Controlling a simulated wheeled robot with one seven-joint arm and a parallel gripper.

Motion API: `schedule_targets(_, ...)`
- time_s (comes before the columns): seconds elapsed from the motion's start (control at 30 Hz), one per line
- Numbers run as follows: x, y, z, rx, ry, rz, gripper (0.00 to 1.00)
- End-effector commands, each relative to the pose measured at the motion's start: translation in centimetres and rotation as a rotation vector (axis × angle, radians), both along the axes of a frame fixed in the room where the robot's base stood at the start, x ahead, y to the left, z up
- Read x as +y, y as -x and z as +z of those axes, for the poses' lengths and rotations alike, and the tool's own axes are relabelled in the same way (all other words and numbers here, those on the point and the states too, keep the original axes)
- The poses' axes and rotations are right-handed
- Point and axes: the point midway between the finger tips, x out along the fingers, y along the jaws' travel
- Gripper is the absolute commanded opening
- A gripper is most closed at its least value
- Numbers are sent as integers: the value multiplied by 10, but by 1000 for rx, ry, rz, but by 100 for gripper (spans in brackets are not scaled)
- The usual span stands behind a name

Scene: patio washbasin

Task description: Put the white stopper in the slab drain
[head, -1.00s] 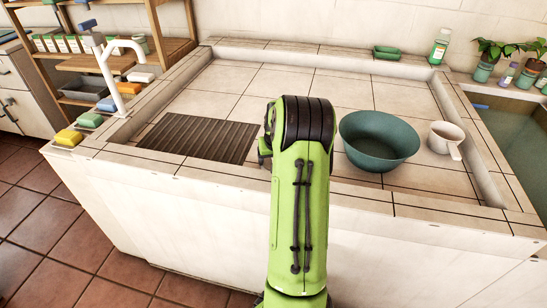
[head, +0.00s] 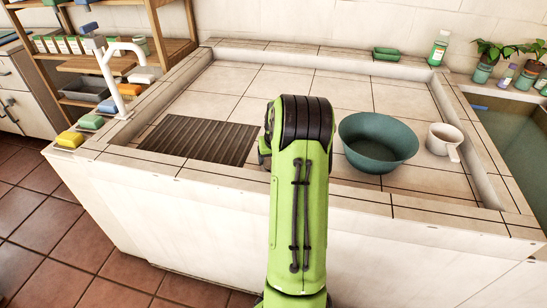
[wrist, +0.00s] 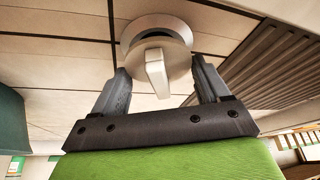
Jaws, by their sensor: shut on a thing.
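The white stopper (wrist: 155,72), a pale disc with an upright tab, is between the fingers of my gripper (wrist: 160,65) in the wrist view. My gripper is shut on it. The slab drain (wrist: 138,25) shows as a pale round ring with a dark inner edge, just beyond the stopper, which overlaps and partly hides it. I cannot tell whether the stopper touches the drain. In the head view, my green arm hides the gripper, the stopper and the drain.
A ribbed dark mat (head: 200,141) lies left of my arm on the tiled slab (head: 270,82). A green bowl (head: 378,142) and a white mug (head: 444,140) stand to its right. A white tap (head: 108,75) rises at the left edge. The slab's back is mostly clear.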

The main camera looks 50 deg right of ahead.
Motion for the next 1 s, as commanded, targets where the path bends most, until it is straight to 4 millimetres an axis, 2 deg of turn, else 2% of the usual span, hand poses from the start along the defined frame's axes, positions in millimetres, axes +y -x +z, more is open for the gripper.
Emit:
schedule_targets(0.67,0,0,0,-1,-1,0,41)
schedule_targets(1.0,0,0,-7,0,0,1,41)
